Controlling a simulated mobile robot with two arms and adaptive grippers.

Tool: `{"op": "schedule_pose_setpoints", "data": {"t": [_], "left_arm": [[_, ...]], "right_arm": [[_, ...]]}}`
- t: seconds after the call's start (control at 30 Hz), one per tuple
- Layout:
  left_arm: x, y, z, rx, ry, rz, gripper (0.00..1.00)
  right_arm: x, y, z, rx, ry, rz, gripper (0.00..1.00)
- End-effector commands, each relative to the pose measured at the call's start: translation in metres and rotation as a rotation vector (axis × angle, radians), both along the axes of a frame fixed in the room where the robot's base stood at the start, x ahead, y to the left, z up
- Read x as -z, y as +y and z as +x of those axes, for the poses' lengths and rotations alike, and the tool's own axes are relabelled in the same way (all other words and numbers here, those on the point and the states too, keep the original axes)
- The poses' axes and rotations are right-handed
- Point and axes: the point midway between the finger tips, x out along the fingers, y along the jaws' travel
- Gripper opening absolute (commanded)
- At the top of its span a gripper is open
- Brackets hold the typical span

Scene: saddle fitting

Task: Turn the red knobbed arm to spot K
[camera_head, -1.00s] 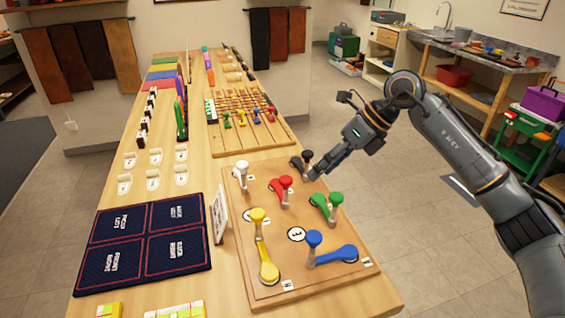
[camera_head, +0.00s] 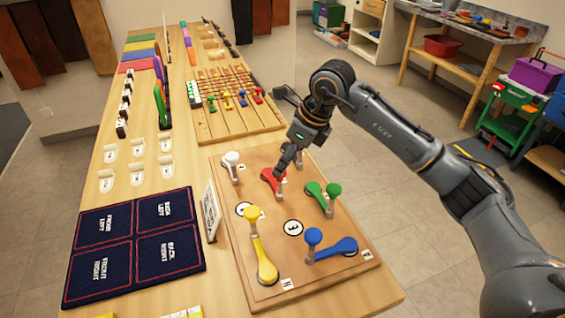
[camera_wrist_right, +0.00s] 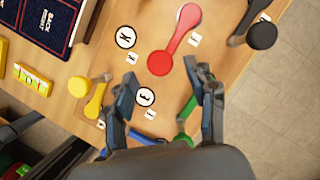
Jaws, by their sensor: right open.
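The red knobbed arm (camera_head: 268,176) lies on the wooden board, partly hidden by my right gripper (camera_head: 284,164). My right gripper (camera_wrist_right: 168,95) is open and empty, above the board. The round spot K (camera_wrist_right: 125,36) is left of the red knob in the wrist view. In the head view a round spot (camera_head: 243,209) is partly hidden by the yellow knob. My left gripper is not in view.
The board (camera_head: 330,283) also carries white (camera_head: 231,160), yellow (camera_head: 257,240), green (camera_head: 333,191) and blue (camera_head: 338,247) arms. A black knob (camera_wrist_right: 262,36) is right of the red arm. Spot E (camera_wrist_right: 145,96) lies between my fingers in the wrist view. A white card (camera_head: 211,211) stands at the board's left edge.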

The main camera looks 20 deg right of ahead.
Motion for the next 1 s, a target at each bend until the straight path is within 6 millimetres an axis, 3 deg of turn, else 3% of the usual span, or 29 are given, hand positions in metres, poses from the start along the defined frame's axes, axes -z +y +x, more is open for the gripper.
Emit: {"op": "schedule_pose_setpoints", "data": {"t": [0.2,0.57,0.83,1.0], "left_arm": [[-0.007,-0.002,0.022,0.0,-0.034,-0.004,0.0],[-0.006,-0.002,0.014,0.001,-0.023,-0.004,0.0],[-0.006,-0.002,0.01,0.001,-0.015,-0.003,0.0],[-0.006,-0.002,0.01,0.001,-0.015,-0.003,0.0]], "right_arm": [[0.023,0.007,0.006,0.0,0.002,0.002,0.56],[0.028,0.008,0.008,0.0,-0.001,0.001,0.56],[0.028,0.008,0.008,0.0,-0.001,0.001,0.03],[0.028,0.008,0.008,0.0,-0.001,0.001,0.0]]}}
